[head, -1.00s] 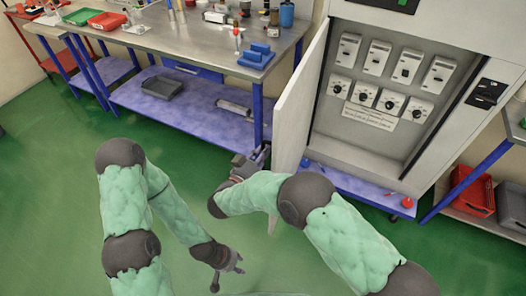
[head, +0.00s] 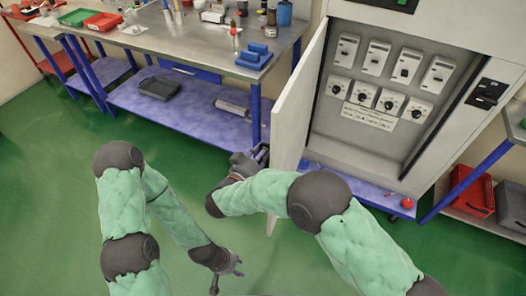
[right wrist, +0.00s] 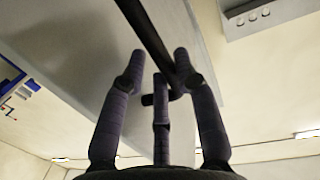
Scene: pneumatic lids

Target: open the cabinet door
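The cabinet (head: 415,170) stands at the upper right. Its pale door (head: 295,110) is swung well open to the left, and the inside shows. My right gripper (head: 257,156) is at the door's outer face, near the lower free edge. In the right wrist view, the fingers of my right gripper (right wrist: 160,75) stand apart, close to a dark bar-like handle (right wrist: 148,35) on the door's grey panel (right wrist: 95,75). Whether they touch it is unclear. My left gripper (head: 229,266) hangs low over the floor, away from the door, open and seemingly empty.
Inside the cabinet are several switches and dials (head: 378,95). A workbench (head: 185,45) with a purple lower shelf (head: 185,118) stands left of the door. A red bin (head: 468,190) is at the right. Green floor (head: 50,200) is free at the left.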

